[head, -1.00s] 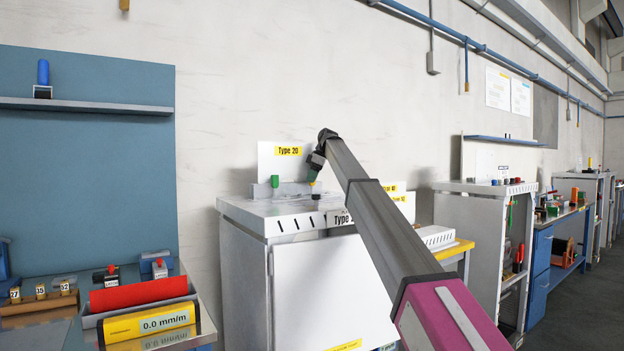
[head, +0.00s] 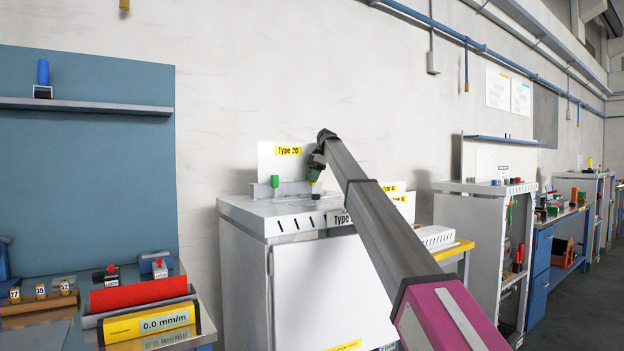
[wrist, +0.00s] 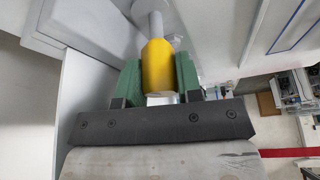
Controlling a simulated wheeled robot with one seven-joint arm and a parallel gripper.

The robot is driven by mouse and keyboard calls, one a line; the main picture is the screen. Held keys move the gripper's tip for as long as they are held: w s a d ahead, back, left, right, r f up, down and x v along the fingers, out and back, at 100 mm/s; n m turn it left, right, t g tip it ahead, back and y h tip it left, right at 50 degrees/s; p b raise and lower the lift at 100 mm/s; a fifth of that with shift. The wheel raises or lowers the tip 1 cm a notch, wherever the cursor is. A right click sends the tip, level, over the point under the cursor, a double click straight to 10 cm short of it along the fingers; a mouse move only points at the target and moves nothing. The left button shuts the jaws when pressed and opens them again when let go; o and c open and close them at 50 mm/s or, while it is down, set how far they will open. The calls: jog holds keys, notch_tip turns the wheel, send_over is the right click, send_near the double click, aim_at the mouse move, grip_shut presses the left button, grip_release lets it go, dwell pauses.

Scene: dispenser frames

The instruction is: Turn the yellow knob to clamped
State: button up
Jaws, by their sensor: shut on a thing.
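The yellow knob (wrist: 158,65) shows large in the wrist view, on the end of a pale metal stem. My gripper (wrist: 159,78) is shut on it, with a green finger on its left and right sides. In the head view my gripper (head: 315,184) points down at the top of the grey cabinet (head: 243,210), beside the "Type 20" sign (head: 288,151). The knob is very small there and mostly hidden by the gripper. I cannot read any clamp marking.
A green knob (head: 275,181) stands on the same cabinet, left of my gripper. A blue-backed bench (head: 90,160) with red and yellow blocks is at the left. More cabinets and benches line the wall at the right.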

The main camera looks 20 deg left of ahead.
jog(key=o, duration=0.7)
jog(key=shift+c, duration=0.2)
